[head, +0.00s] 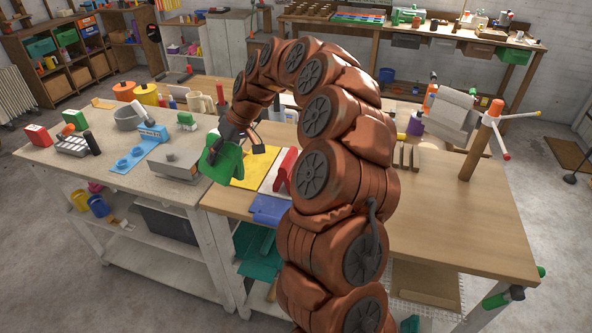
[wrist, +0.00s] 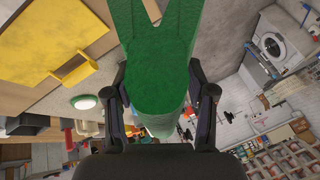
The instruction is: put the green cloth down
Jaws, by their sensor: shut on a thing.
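The green cloth (head: 221,163) hangs from my gripper (head: 236,140) in the head view. It is in front of the yellow mat, near where the two benches meet. In the wrist view my gripper (wrist: 161,96) has the green cloth (wrist: 160,65) between its two dark fingers, and the cloth spreads out beyond the fingertips. The cloth covers much of the middle of that view. I cannot tell how far the cloth is above the bench top.
The yellow mat (head: 250,167) lies on the bench, with a white sheet and a red object (head: 286,172) to its right. A grey metal box (head: 178,160) stands to the left. The wooden bench top (head: 440,215) at right has a broad clear area.

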